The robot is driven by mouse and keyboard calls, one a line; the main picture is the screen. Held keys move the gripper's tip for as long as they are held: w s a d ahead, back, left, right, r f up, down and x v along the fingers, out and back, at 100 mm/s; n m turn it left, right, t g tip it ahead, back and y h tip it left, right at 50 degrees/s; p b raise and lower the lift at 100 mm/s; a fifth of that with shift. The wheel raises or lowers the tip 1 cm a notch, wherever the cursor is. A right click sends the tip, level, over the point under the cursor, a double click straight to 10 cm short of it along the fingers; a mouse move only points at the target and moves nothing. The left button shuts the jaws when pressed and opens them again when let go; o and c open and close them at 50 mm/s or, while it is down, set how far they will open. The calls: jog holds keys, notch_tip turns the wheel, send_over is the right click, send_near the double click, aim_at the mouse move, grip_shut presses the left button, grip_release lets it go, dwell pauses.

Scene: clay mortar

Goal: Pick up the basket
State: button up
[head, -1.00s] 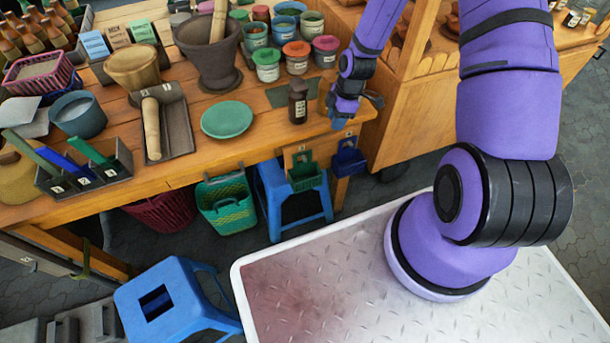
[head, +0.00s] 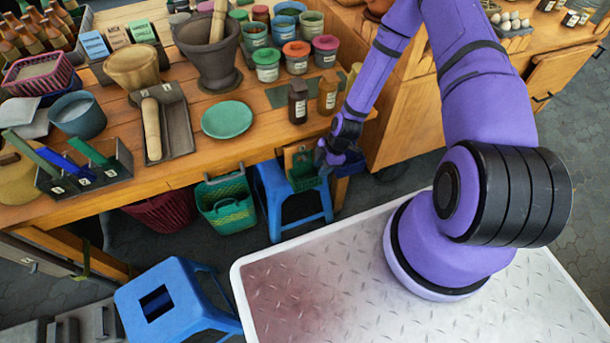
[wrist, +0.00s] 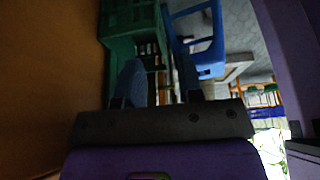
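A small green basket (head: 304,178) hangs on the table's front face in the head view. My gripper (head: 326,158) is right beside the green basket, pointing down. In the dark wrist view its two fingers (wrist: 160,84) are apart, so it is open. A green slatted basket (wrist: 130,22) lies just beyond the left finger there; I cannot tell whether they touch. No basket shows held between the fingers.
A wooden table (head: 252,150) carries jars, bottles, a mortar and a green plate (head: 227,120). Below it are a larger green basket (head: 226,204), a maroon basket (head: 163,211) and a blue stool (head: 290,197). Another blue stool (head: 180,303) stands in front. A pink basket (head: 38,76) sits on the table.

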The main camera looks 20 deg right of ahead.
aim_at(313, 187)
jog(key=shift+x, duration=3.6)
jog(key=shift+a, duration=0.1)
jog(key=shift+c, duration=0.2)
grip_shut()
